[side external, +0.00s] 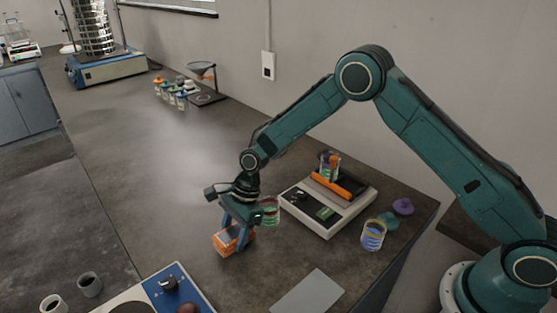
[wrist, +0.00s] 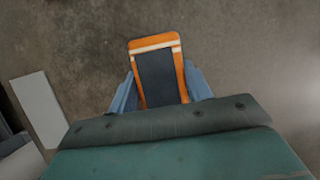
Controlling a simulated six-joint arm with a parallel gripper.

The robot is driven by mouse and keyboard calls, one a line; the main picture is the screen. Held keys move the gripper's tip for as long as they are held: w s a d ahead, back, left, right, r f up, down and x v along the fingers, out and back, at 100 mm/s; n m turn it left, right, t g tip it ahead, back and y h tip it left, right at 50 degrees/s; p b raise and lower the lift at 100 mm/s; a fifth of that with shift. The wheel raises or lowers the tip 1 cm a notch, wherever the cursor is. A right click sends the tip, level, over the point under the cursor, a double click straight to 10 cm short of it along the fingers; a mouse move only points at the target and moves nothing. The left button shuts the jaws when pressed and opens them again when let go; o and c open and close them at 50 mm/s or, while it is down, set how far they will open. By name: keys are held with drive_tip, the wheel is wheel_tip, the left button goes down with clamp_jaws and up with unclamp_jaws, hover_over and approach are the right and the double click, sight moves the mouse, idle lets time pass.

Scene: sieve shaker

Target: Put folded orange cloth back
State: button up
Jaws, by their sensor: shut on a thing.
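The folded orange cloth (side external: 224,243) is a thick orange block with pale stripes. It sits between the fingers of my gripper (side external: 237,231), low over the grey bench to the left of the balance. I cannot tell whether its underside touches the bench. In the wrist view, the cloth (wrist: 172,41) shows an orange border, white stripes and a dark panel in its middle. The blue fingers of my gripper (wrist: 160,90) close on its two sides. The cloth's near end is hidden behind my gripper's body.
A balance (side external: 345,214) bearing an orange roll and a beaker stands to the right. A glass with green and red contents (side external: 270,210) is close beside my gripper. A beaker (side external: 373,235) stands farther right. A grey plate (side external: 308,293) lies in front.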

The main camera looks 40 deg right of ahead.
drive_tip(key=shift+f, duration=0.45)
drive_tip(key=shift+f, duration=0.1)
drive_tip(key=o, duration=1)
drive_tip(key=shift+c, duration=0.2)
drive_tip(key=v, duration=1.2)
drive_tip(key=shift+d, duration=0.1)
